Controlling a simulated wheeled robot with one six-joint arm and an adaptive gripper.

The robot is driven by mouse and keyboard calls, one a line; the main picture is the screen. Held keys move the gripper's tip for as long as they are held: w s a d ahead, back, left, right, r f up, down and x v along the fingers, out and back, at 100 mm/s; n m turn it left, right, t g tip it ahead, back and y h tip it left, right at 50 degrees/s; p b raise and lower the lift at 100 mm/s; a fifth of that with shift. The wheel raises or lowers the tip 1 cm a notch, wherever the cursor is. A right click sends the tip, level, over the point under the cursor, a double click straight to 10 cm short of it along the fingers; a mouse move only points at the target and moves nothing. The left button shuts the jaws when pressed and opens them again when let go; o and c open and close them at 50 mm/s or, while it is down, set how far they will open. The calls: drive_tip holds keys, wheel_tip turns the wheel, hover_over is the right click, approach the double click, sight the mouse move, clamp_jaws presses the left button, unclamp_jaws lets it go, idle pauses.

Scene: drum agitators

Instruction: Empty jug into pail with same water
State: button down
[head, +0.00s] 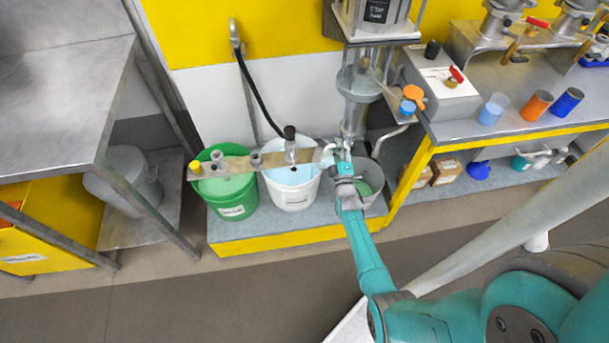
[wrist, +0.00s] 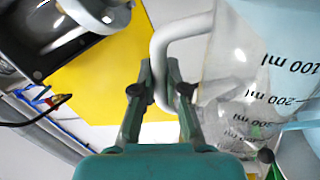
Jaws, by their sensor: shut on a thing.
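My gripper (head: 343,163) is above the row of pails; in the wrist view my gripper (wrist: 160,82) is shut on the white handle of a clear jug (wrist: 238,70). The jug has black ml marks and looks tilted. Light blue shows behind or inside it; I cannot tell which. In the head view the jug is mostly hidden. A white pail (head: 297,200) with light blue water stands left of my gripper. A green pail (head: 235,209) with pale green liquid stands further left. A grey pail (head: 375,203) with green liquid is partly hidden behind my gripper.
A metal bar (head: 265,160) with fittings and a yellow knob crosses above the left pails. A black hose (head: 255,95) hangs behind. A metal agitator column (head: 355,105) stands above the grey pail. The right bench (head: 465,128) holds cups. The floor in front is clear.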

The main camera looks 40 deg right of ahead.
sight(349, 154)
drive_tip(key=shift+w+a+r+n+t+y, duration=0.15)
drive_tip(key=shift+w+a+r+n, duration=0.25)
drive_tip(key=shift+a+n, duration=0.2)
drive_tip(key=shift+w+a+r+n+t+y, duration=0.1)
drive_tip(key=shift+w+a+r+n, duration=0.15)
drive_tip(key=shift+w+a+n, duration=0.25)
drive_tip(key=shift+w+a+r+n+t+y, duration=0.15)
drive_tip(key=shift+w+a+r+n, duration=0.2)
drive_tip(key=shift+a+n, duration=0.35)
idle(1.6)
